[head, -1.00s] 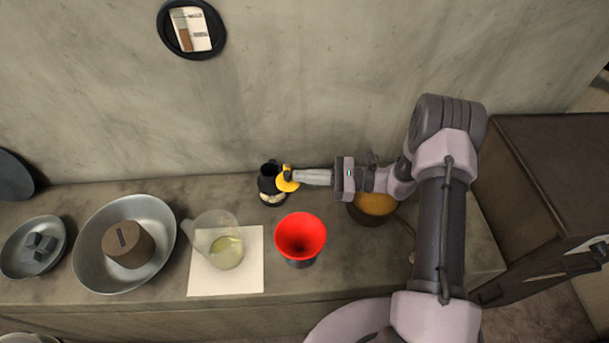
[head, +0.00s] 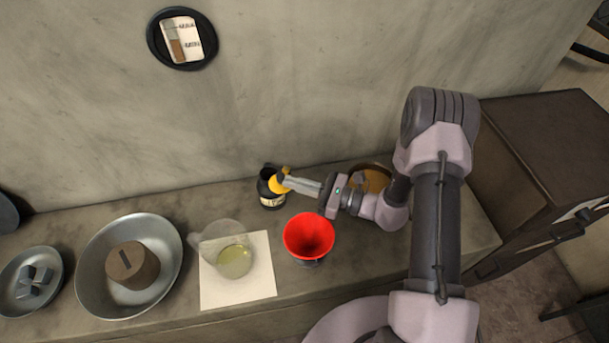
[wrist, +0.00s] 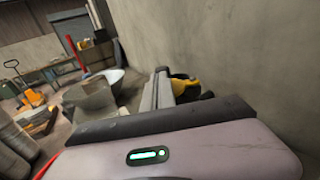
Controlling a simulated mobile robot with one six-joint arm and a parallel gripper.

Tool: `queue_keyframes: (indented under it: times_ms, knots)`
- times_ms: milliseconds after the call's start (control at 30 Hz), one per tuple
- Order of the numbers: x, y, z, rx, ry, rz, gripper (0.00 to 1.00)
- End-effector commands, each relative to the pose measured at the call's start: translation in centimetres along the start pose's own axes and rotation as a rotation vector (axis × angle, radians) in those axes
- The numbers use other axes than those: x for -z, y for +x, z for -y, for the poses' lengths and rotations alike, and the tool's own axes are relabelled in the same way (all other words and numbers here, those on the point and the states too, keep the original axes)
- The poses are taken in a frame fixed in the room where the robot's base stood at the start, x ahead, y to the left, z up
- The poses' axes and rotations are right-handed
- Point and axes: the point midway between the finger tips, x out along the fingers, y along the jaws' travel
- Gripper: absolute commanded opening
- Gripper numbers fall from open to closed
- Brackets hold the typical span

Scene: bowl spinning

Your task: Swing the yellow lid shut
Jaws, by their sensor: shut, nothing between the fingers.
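The black jar (head: 268,199) with a pale label stands on the counter by the wall, its dark mouth showing. The yellow lid (head: 277,186) is tilted open at the jar's right side. My gripper (head: 288,182) is shut and empty, its fingertips right at the lid; I cannot tell whether they touch it. In the wrist view the yellow lid (wrist: 187,90) shows just beyond my fingers (wrist: 158,92), partly hidden by them.
A red funnel (head: 309,236) stands in front of my gripper. A glass beaker (head: 233,262) with yellowish liquid sits on a white sheet (head: 255,288). A large metal bowl (head: 92,285) is at the left. A brown-filled bowl (head: 372,178) is behind my arm.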

Motion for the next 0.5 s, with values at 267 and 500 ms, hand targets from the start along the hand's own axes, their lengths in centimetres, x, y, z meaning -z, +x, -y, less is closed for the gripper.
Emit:
queue_keyframes:
  times_ms: [267, 500]
  knots:
    - [0.1, 1.4, -0.9, -0.004, 0.000, 0.001, 0.00]
    - [0.1, 2.9, -1.5, -0.004, -0.001, 0.001, 0.00]
